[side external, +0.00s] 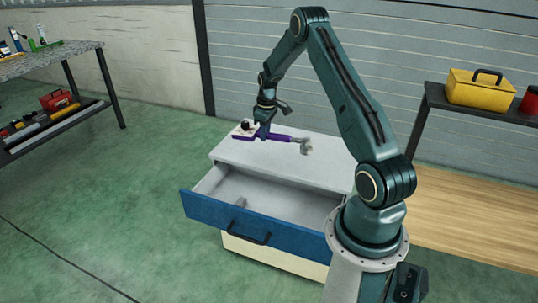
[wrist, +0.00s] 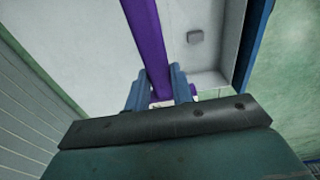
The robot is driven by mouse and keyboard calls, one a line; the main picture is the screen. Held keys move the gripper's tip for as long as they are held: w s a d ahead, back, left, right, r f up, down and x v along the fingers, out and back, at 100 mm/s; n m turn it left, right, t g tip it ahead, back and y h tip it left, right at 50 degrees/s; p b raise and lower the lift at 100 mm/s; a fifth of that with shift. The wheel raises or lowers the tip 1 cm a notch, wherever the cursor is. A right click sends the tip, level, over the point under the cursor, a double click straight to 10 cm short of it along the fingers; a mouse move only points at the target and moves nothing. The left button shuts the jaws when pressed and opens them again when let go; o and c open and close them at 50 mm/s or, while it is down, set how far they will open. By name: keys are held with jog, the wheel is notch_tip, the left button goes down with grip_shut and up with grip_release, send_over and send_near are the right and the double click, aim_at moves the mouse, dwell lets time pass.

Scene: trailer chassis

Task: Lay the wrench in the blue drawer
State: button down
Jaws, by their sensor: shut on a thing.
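The wrench (side external: 281,138) has a purple handle and a grey head that points right in the side view. My gripper (side external: 262,135) is shut on its handle, over the cabinet's white top. I cannot tell how much gap lies beneath it. In the wrist view the purple handle (wrist: 146,35) passes between the blue fingers (wrist: 158,88); the head is out of that view. The blue drawer (side external: 287,238) is pulled open at the cabinet's front, below and in front of the wrench.
A small white, red and black item (side external: 244,128) is at the cabinet top's back left, partly behind my gripper. A yellow toolbox (side external: 481,88) and red can (side external: 532,101) stand on a shelf at right. A workbench (side external: 60,58) stands far left. Green floor between is clear.

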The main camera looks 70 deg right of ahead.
send_over(258, 211)
jog(key=shift+t, duration=0.4)
notch_tip(258, 211, down, 6)
jog(key=shift+s+a+r, duration=0.1)
jog(key=shift+r, duration=0.1)
notch_tip(258, 211, down, 16)
dwell(0.4)
jog(key=shift+f, duration=0.15)
jog(key=shift+f, duration=2.05)
jog(key=c, duration=1.2)
grip_release()
jog(key=shift+r, duration=0.1)
